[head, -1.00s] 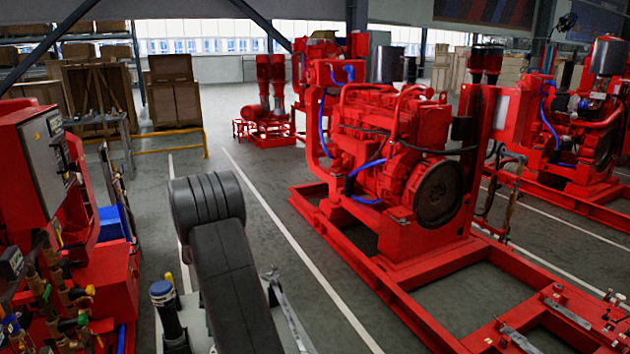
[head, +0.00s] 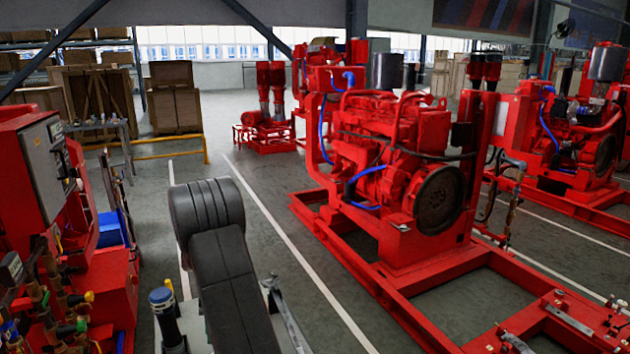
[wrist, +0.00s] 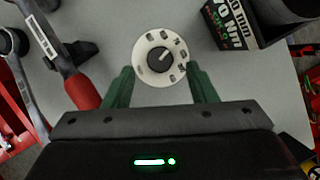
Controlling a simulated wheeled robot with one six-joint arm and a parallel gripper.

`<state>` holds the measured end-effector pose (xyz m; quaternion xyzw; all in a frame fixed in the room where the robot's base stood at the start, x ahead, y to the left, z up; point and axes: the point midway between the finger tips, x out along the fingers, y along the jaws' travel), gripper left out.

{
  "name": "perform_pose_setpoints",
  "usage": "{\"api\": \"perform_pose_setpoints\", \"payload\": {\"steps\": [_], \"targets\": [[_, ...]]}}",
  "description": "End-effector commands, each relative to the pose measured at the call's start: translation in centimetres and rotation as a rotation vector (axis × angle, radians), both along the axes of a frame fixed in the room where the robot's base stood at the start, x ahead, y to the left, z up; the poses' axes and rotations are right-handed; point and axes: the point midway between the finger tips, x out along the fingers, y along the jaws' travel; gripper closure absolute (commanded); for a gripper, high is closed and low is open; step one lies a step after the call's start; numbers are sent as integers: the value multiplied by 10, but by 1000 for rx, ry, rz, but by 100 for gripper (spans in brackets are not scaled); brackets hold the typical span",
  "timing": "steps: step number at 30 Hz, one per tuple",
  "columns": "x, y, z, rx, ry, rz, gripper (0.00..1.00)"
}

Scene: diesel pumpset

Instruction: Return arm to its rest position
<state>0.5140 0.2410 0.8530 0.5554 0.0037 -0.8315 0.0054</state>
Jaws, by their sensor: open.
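My arm (head: 225,270) shows as a black, jointed link at the lower middle of the head view. Its end is hidden there. In the wrist view my gripper (wrist: 161,80) has two green fingers, set well apart, with nothing held between them. A white round dial (wrist: 160,57) with a dark knob and dark markings appears between and just beyond the fingertips, over a grey surface (wrist: 115,20). I cannot tell how far below the fingers it lies.
In the wrist view, a red-handled tool (wrist: 80,88) lies left and a black lettered box (wrist: 240,22) right. In the head view, a red diesel engine (head: 395,165) stands on a red frame to the right, and red equipment (head: 40,170) stands left. Grey floor lies between.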

Motion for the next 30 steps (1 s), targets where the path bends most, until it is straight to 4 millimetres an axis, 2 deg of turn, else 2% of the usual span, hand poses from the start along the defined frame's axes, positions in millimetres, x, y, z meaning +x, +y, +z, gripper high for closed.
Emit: {"api": "perform_pose_setpoints", "payload": {"steps": [3,6,30], "targets": [[-11,0,-22,-2,4,2,48],[-17,-1,-36,-1,2,-17,48],[-19,-7,-30,-4,2,-1053,48]]}}
